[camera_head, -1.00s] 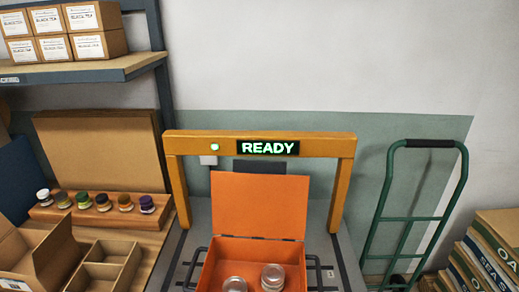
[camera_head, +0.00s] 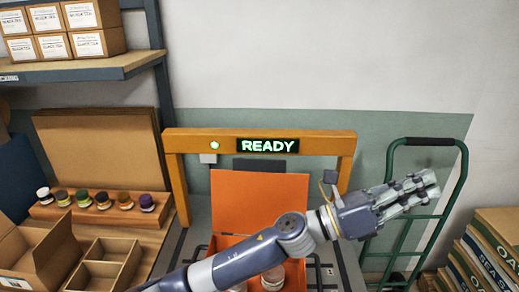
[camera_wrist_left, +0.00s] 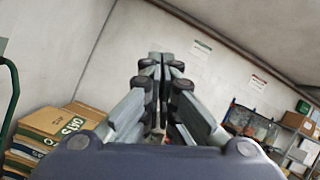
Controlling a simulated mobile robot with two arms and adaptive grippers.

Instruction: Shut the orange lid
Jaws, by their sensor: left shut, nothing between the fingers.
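The orange lid (camera_head: 240,195) stands open and upright at the back of the orange box (camera_head: 228,240), under the yellow frame. Jars (camera_head: 271,276) with pale tops are in the box, partly hidden by my left arm. My left gripper (camera_head: 432,182) is to the right of the lid, in front of the green hand truck in the head view, and apart from the lid. Its fingers are together and empty; they also show shut in the left wrist view (camera_wrist_left: 160,70). My right gripper is in neither view.
A yellow frame (camera_head: 310,143) with a green light and a READY sign spans the box. A green hand truck (camera_head: 420,143) and stacked sacks (camera_head: 497,245) are at the right. Small jars on a wooden rack (camera_head: 50,210) and open cartons (camera_head: 105,265) are at the left.

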